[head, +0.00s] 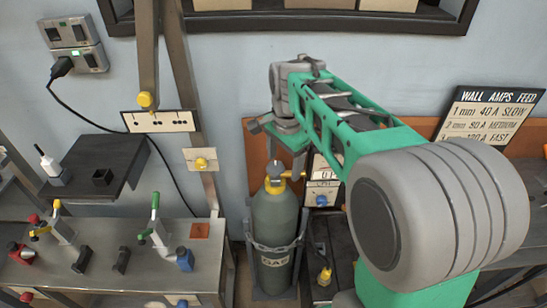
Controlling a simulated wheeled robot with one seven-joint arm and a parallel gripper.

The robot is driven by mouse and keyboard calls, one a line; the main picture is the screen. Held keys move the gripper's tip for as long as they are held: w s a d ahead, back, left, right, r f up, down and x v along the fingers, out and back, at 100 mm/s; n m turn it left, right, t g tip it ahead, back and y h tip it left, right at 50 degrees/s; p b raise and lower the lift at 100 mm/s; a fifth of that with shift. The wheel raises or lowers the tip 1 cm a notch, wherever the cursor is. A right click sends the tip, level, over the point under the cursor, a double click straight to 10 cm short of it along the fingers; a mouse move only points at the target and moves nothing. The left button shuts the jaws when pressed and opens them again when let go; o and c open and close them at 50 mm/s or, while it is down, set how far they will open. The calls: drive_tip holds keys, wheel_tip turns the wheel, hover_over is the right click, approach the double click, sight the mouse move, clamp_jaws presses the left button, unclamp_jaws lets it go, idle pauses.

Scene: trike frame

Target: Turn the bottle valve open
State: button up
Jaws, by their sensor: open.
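The gas bottle (274,235) is a dark green-grey cylinder marked GAS, standing upright in a rack with a chain around it. Its yellow valve (273,182) sits on top, with a darker grey part above the yellow collar. My gripper (280,158) points down just above the valve. Its jaws are open, with one finger to the right of the valve top. I cannot tell whether the gripper touches the valve, and the gripper partly hides the area just above it. A box with a blue knob and a small display (322,190) stands to the right of the valve.
A metal bench (120,280) with clamps and small blocks stands at the left, below a dark shelf (95,168). A metal post (190,100) rises left of the bottle. A sign (490,115) reading WALL AMPS FEED is at the right. My arm covers much of the right side.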

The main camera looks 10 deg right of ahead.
sight(275, 166)
drive_tip(key=w+m, duration=0.4)
drive_tip(key=w, duration=0.1)
drive_tip(key=w+f+m+g+p, duration=0.1)
drive_tip(key=w+m, duration=0.2)
drive_tip(key=shift+a, duration=0.2)
drive_tip(key=shift+w+f+m, duration=0.2)
drive_tip(key=shift+w+m, duration=0.1)
drive_tip(key=shift+w, duration=0.05)
wheel_tip(275, 166, down, 8)
drive_tip(key=shift+r+p, duration=0.15)
drive_tip(key=shift+p, duration=0.3)
drive_tip(key=shift+c, duration=0.5)
drive_tip(key=c, duration=1.3)
drive_tip(key=shift+o, duration=0.2)
